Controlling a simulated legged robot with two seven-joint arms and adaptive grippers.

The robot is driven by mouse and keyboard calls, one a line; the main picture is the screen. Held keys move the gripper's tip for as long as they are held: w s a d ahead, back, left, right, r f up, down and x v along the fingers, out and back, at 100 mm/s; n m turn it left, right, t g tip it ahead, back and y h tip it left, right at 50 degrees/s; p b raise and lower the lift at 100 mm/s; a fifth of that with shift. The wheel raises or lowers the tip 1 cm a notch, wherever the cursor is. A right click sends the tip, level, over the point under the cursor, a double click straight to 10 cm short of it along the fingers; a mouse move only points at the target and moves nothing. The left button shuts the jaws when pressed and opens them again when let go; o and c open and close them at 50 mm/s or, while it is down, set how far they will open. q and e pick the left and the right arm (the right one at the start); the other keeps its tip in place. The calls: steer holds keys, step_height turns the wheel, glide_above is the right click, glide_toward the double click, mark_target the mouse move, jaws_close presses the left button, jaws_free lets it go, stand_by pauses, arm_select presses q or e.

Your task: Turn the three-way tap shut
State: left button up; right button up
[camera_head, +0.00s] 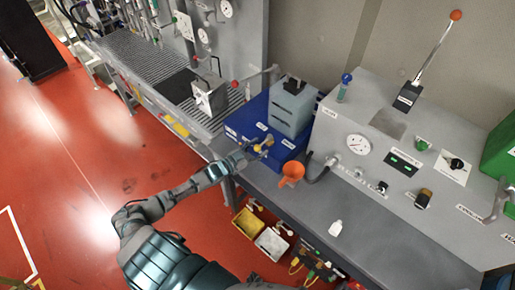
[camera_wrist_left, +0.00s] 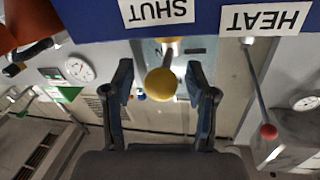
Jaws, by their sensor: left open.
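The three-way tap shows in the left wrist view as a round yellow knob (camera_wrist_left: 161,84) on a short stem below the blue box (camera_wrist_left: 215,20). White labels there, upside down, read SHUT (camera_wrist_left: 157,11) and HEAT (camera_wrist_left: 265,19). My left gripper (camera_wrist_left: 160,70) is open, with one finger on each side of the knob; gaps show and I cannot see contact. In the head view my left gripper (camera_head: 257,152) is at the front of the blue box (camera_head: 245,118), largely covering the tap. My right gripper is not in view.
A grey block (camera_head: 291,108) stands on the blue box. An orange funnel (camera_head: 291,173) and a small white bottle (camera_head: 335,228) are on the grey bench to the right. Yellow and white bins (camera_head: 248,222) sit below the bench.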

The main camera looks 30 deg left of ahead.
arm_select(q)
steer(key=shift+s, duration=0.1)
steer(key=v, duration=1.1)
steer(key=shift+s+a, duration=0.25)
steer(key=shift+s, duration=0.1)
steer(key=shift+f, duration=0.1)
steer(key=s+a+f+n+g+y, duration=0.1)
steer(key=a+f+y, duration=0.15)
steer(key=f, duration=0.45)
steer(key=s+a+f+n+g+y, duration=0.1)
steer(key=s+a+f+y, duration=0.15)
steer(key=f, duration=0.45)
steer(key=s+f+n+g+y+b, duration=0.1)
steer(key=s+f+g, duration=0.35)
steer(key=f, duration=0.75)
steer(key=s+f+n+g+y+b, duration=0.1)
steer(key=s+f+n, duration=0.1)
steer(key=s+f, duration=0.85)
steer(key=s+d+f+m+g, duration=0.1)
steer(key=s+d+f+g, duration=0.7)
steer(key=s+d+f, duration=1.1)
steer(key=s+d, duration=0.1)
steer(key=s, duration=0.1)
steer(key=shift+s+f+h, duration=0.15)
steer(key=shift+s+h, duration=0.1)
steer(key=shift+h, duration=0.05)
